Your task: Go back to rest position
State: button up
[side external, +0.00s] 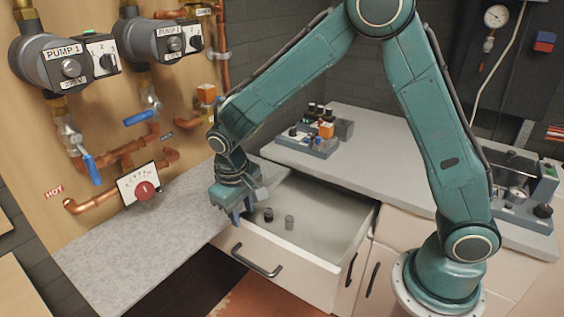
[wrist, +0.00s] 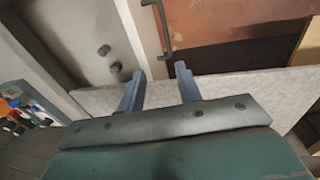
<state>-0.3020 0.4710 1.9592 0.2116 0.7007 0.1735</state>
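My gripper (side external: 240,217) hangs fingers-down over the left front part of the open drawer, near its front edge and the grey worktop. In the wrist view its two blue fingers (wrist: 160,70) are apart, with nothing between them. The drawer (side external: 328,222) is pulled out under the counter. Two small dark cylinders (side external: 289,222) stand inside it, just right of my gripper, and they also show in the wrist view (wrist: 104,50). Whether my fingers touch the drawer's edge I cannot tell.
Pumps (side external: 70,66) and copper pipes with blue-handled valves (side external: 92,168) line the wooden panel at left. A red-knobbed meter (side external: 146,191) stands by it. The left worktop (side external: 135,258) is clear.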

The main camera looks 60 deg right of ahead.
jog(key=s+d+r+t+y, duration=0.15)
jog(key=s+d+r, duration=0.25)
jog(key=s+r, duration=0.45)
jog(key=s+d+r+t, duration=0.2)
jog(key=s+d+r, duration=0.1)
jog(key=s+r, duration=0.55)
jog(key=s+d+r+t, duration=0.1)
jog(key=s, duration=0.5)
jog(key=shift+s+r, duration=0.2)
jog(key=shift+r, duration=0.05)
